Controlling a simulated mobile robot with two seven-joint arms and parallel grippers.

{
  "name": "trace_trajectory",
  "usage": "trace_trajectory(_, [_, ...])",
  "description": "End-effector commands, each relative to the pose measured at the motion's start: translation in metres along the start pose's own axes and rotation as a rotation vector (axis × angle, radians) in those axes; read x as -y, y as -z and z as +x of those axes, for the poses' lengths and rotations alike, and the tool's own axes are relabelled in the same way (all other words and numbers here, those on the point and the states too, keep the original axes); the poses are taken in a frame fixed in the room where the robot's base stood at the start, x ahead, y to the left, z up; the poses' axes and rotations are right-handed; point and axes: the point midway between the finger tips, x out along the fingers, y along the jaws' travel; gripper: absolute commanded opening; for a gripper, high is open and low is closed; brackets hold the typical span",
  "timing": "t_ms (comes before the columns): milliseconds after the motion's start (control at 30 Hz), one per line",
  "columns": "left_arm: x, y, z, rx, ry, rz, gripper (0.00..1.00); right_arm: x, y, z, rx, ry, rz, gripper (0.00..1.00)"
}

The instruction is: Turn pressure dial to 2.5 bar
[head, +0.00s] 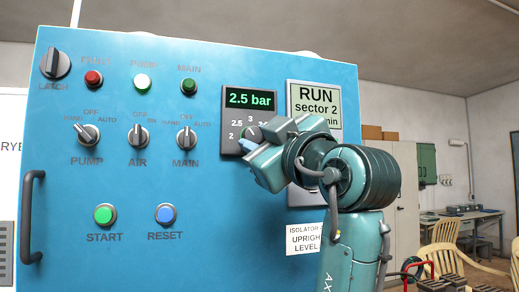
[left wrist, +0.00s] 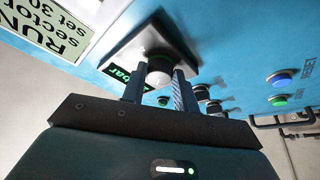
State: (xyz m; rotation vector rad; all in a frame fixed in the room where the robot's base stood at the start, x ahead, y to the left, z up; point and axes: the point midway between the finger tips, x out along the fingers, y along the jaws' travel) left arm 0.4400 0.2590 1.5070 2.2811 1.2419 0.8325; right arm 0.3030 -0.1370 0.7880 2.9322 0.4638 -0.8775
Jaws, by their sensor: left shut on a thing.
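The pressure dial (head: 250,134) sits on a dark plate on the blue panel, under a green display (head: 250,99) that reads 2.5 bar. Scale numbers show around the dial, and my gripper hides much of it. My left gripper (head: 249,150) reaches the dial from the right in the head view. In the left wrist view, its two fingers (left wrist: 158,88) stand on either side of the round pale knob (left wrist: 160,70), shut on it. The display is partly covered there, with "bar" readable. My right gripper does not show.
The blue panel (head: 150,255) carries selector knobs (head: 138,136), lamps, a green START button (head: 105,214) and a blue RESET button (head: 165,214). A RUN sector 2 sign (head: 316,97) is right of the dial, partly behind my arm. A dark handle (head: 30,218) is at the left edge.

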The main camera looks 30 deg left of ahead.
Motion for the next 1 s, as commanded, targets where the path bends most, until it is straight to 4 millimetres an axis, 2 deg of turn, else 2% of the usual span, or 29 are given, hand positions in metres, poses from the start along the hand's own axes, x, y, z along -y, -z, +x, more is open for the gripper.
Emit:
trace_trajectory(300, [-0.0018,0.0006,0.0000,0.000,0.044,-0.110,0.07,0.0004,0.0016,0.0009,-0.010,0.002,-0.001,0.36])
trace_trajectory(800, [-0.0020,0.0013,0.0002,-0.001,0.052,-0.129,0.07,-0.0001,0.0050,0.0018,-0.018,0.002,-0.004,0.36])
trace_trajectory(833, [-0.0020,0.0013,0.0002,-0.001,0.052,-0.129,0.30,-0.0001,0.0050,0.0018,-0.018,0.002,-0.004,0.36])
trace_trajectory(1000, [-0.0018,0.0011,0.0002,-0.001,0.052,-0.129,0.44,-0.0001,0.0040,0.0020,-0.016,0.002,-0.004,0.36])
